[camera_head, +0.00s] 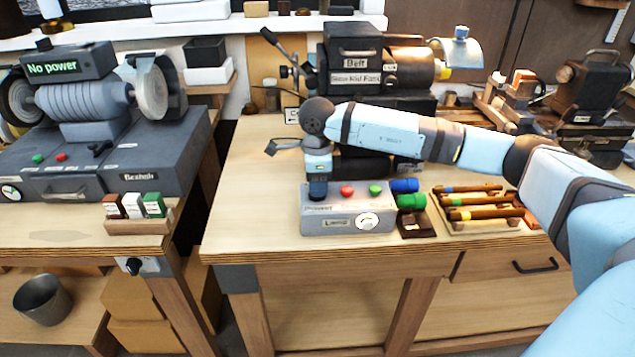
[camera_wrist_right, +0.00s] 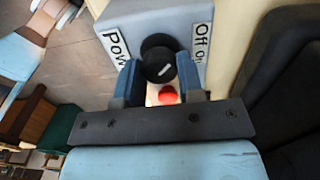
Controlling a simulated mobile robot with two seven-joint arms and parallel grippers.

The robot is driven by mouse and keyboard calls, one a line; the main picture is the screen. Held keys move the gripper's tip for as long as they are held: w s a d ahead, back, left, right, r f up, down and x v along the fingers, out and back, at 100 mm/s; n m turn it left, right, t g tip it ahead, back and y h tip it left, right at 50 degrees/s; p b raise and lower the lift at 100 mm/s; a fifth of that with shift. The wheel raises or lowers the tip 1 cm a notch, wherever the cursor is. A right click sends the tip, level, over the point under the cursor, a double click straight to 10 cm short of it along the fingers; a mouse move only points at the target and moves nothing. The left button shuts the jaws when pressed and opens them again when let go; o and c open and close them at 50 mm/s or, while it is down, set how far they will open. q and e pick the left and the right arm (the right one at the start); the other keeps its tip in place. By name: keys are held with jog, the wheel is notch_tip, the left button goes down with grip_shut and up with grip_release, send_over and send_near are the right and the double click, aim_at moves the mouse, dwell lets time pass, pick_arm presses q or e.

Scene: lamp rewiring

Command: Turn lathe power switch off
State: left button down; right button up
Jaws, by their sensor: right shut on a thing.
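The lathe power box is a grey box (camera_head: 347,220) with a label reading Power, at the front of the right-hand bench. It carries a red button (camera_head: 347,191), a green button (camera_head: 375,189) and a round dial. My right gripper (camera_head: 318,190) points down at the box's left end. In the right wrist view, my right gripper's two blue fingers (camera_wrist_right: 160,78) are shut on a round black knob (camera_wrist_right: 159,50) with a short white mark. A label reading "Off on" (camera_wrist_right: 200,40) lies beside the knob. The red button (camera_wrist_right: 168,95) shows between the fingers. My left gripper is not in view.
Green and blue cylinders (camera_head: 411,202) sit close to the box's right side, then a rack of wooden-handled tools (camera_head: 470,195). A grinder (camera_head: 85,100) stands on the left bench. Bare benchtop (camera_head: 250,190) lies left of the box.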

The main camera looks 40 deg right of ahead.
jog(key=shift+r, duration=0.1)
jog(key=o, duration=0.9)
notch_tip(320, 180, up, 14)
jog(key=shift+f, duration=0.1)
